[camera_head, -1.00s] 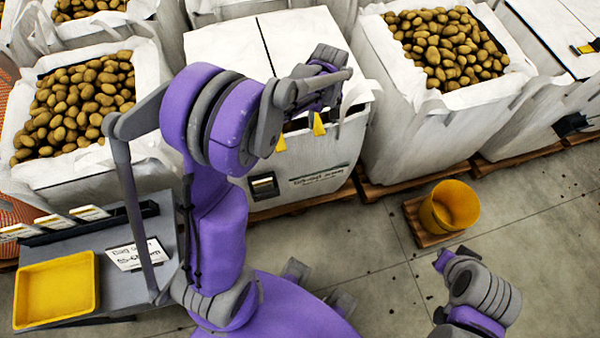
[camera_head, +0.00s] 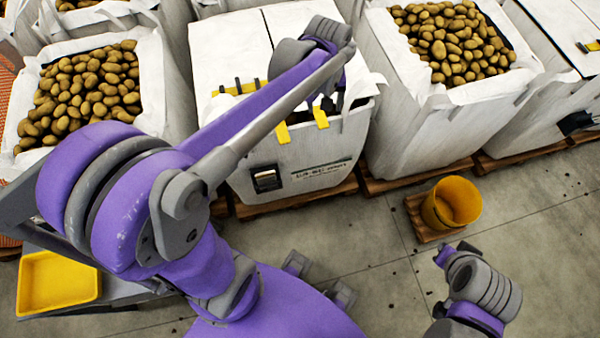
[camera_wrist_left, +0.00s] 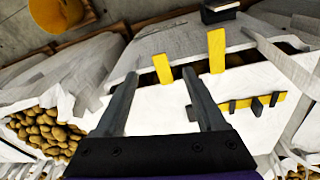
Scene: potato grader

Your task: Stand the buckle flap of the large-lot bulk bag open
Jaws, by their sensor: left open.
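The white bulk bag (camera_head: 305,160) under my left arm has a closed top of two white panels with a seam between them. A yellow bar with black buckle pieces (camera_head: 237,88) lies on its left panel; it also shows at right in the left wrist view (camera_wrist_left: 250,103). Two yellow tabs (camera_head: 320,117) are at the front edge of the top, just beyond my fingers in the left wrist view (camera_wrist_left: 217,50). My left gripper (camera_head: 322,103) is open and empty above the right panel near that edge; its grey fingers (camera_wrist_left: 160,73) are apart. My right gripper is out of view.
Open bags of potatoes stand left (camera_head: 85,95) and right (camera_head: 455,45). Another closed bag (camera_head: 560,40) stands at far right. A yellow bucket (camera_head: 450,204) is on the floor at right, and a yellow tray (camera_head: 57,282) at lower left. The floor in front is mostly clear.

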